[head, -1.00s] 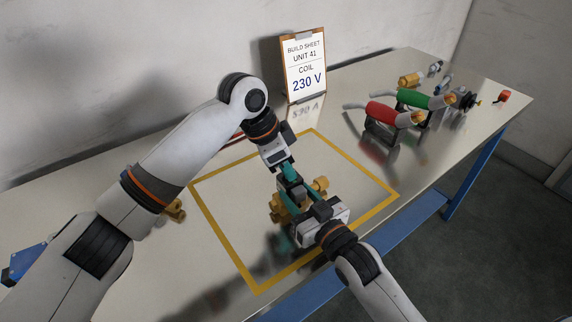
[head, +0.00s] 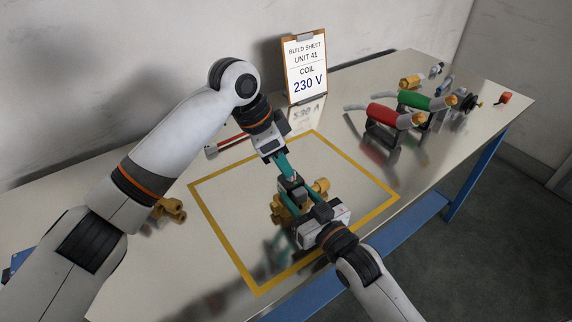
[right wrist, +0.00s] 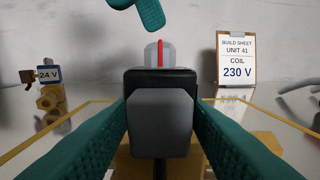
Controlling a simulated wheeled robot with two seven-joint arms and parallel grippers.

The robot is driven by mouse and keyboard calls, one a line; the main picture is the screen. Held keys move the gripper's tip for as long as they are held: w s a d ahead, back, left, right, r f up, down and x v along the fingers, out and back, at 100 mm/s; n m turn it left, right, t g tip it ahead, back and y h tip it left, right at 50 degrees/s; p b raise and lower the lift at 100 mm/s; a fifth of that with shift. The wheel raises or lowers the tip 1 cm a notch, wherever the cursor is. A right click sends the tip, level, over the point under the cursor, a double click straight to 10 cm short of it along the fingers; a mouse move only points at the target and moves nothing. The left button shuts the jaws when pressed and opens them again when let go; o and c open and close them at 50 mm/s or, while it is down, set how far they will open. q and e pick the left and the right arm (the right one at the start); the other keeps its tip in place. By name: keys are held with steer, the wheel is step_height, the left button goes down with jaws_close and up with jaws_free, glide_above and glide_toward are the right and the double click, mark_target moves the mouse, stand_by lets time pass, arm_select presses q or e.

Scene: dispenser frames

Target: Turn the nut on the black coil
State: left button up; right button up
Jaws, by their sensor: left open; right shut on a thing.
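The black coil (head: 291,187) sits on a brass valve body (head: 320,186) inside the yellow outline. In the right wrist view the coil (right wrist: 160,83) shows a grey front face. The grey nut (right wrist: 153,54), with a red line on it, is on top of the coil. My right gripper (head: 300,203) is shut on the coil, one teal finger on each side. My left gripper (head: 286,170) is open and just above the nut. One of its teal fingertips (right wrist: 148,14) shows above the nut, apart from it. Its other finger is hard to make out.
A clipboard (head: 305,65) reading coil 230 V stands at the back.

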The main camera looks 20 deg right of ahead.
arm_select(q)
steer(key=v, duration=0.9)
arm_select(e)
steer(key=o, duration=1.5)
steer(key=shift+c, duration=0.2)
steer(key=shift+s, duration=0.1)
